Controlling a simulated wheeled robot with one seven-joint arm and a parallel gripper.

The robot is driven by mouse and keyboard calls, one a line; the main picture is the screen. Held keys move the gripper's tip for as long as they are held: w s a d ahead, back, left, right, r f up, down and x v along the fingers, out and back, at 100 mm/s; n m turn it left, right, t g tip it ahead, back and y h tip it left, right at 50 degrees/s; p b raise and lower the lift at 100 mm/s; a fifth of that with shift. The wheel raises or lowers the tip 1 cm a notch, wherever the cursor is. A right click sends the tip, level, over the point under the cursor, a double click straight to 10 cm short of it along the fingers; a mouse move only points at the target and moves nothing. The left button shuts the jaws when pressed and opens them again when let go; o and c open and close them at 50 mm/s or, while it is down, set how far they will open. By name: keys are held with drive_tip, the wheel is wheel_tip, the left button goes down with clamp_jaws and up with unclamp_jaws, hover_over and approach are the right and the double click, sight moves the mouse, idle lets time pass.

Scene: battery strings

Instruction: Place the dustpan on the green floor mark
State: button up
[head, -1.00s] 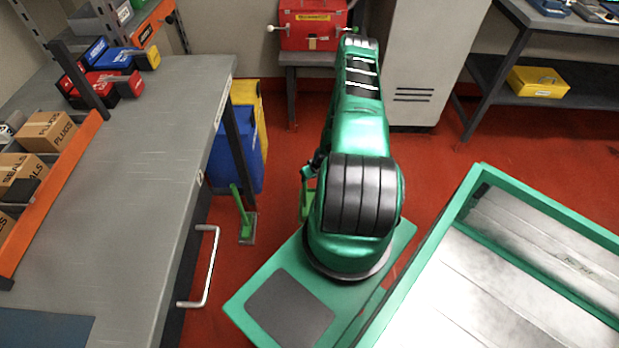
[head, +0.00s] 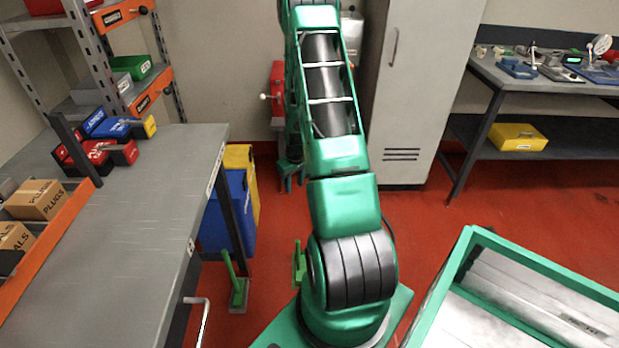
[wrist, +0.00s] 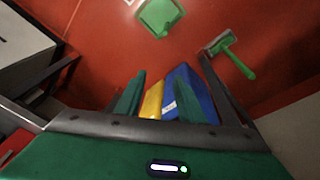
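A flat green pan-like thing with a pale rim, which looks like the dustpan (wrist: 158,16), lies on the red floor at the top of the wrist view. In the head view a green upright piece (head: 300,262), perhaps its handle, shows just left of my arm; the rest is hidden. My gripper (wrist: 160,97) shows two green fingers set apart, with nothing between them close by; bins appear far beyond. It is apart from the dustpan. I cannot make out a green floor mark in either view.
A green-handled brush-like tool (head: 239,288) stands by the grey workbench (head: 120,240). A blue bin (head: 228,215) and a yellow bin (head: 240,160) stand behind the bench leg. A green-rimmed crate (head: 440,290) is at right. Red floor (head: 440,220) is open beyond it.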

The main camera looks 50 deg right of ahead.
drive_tip(key=s+a+r+m, duration=0.1)
drive_tip(key=s+a+r, duration=0.2)
drive_tip(key=r, duration=0.4)
drive_tip(key=s+a+r+g, duration=0.15)
drive_tip(key=a+r, duration=0.25)
drive_tip(key=r, duration=0.4)
drive_tip(key=s+a+r+m, duration=0.1)
drive_tip(key=s+a+r, duration=0.25)
drive_tip(key=r, duration=0.35)
drive_tip(key=s+a+r+m, duration=0.1)
drive_tip(key=s+a+r, duration=0.4)
drive_tip(key=s, duration=0.4)
drive_tip(key=s+a+r+m+y, duration=0.1)
drive_tip(key=s+a+r, duration=0.5)
drive_tip(key=s, duration=0.3)
drive_tip(key=shift+s+a+r, duration=0.2)
drive_tip(key=shift+s+a, duration=0.15)
drive_tip(key=shift+a, duration=0.55)
drive_tip(key=shift+w+f+g, duration=0.25)
drive_tip(key=shift+w, duration=0.35)
